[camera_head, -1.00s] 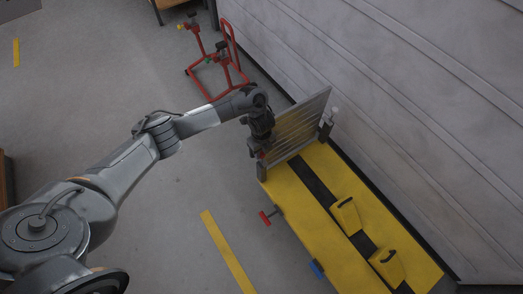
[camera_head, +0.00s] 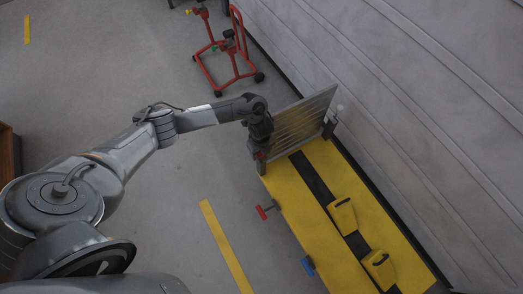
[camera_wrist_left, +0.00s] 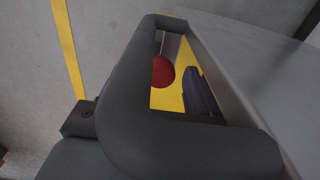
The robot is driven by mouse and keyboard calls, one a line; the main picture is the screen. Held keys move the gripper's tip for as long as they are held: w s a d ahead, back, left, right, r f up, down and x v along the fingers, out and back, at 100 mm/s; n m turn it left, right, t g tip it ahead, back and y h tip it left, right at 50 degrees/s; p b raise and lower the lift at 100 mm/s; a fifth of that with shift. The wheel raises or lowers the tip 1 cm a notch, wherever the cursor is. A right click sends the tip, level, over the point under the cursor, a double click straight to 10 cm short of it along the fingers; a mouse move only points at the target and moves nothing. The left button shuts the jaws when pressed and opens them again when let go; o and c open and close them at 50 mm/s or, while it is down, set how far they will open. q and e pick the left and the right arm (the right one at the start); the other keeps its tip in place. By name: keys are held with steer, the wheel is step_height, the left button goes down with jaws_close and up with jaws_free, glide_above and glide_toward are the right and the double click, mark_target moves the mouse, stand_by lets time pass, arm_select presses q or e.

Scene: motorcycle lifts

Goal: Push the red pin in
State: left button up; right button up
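A red round end (camera_wrist_left: 162,71), which looks like a red pin's head, shows in the left wrist view through a gap in the dark frame of my left gripper. In the head view a small red spot (camera_head: 261,156) shows right at my left gripper (camera_head: 259,163), at the near corner of the upright plate (camera_head: 305,120) on the yellow lift (camera_head: 300,215). I cannot tell whether the gripper touches it. The fingers are mostly hidden, so their opening is unclear. A separate red T-shaped handle (camera_head: 266,210) sticks out from the lift's near side. My right gripper is not in view.
Two yellow wedge blocks (camera_head: 343,215) lie on the lift's deck beside a dark strip. A blue part (camera_head: 308,265) sits on its near edge. A red wheeled stand (camera_head: 232,60) is behind. The grey wall (camera_head: 430,110) runs along the right. Floor left of the lift is clear.

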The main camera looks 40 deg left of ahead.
arm_select(q)
steer(key=shift+r, duration=0.2)
step_height(320, 180, up, 7)
steer(key=p, duration=0.5)
steer(key=shift+r, duration=0.15)
steer(key=shift+d, duration=0.1)
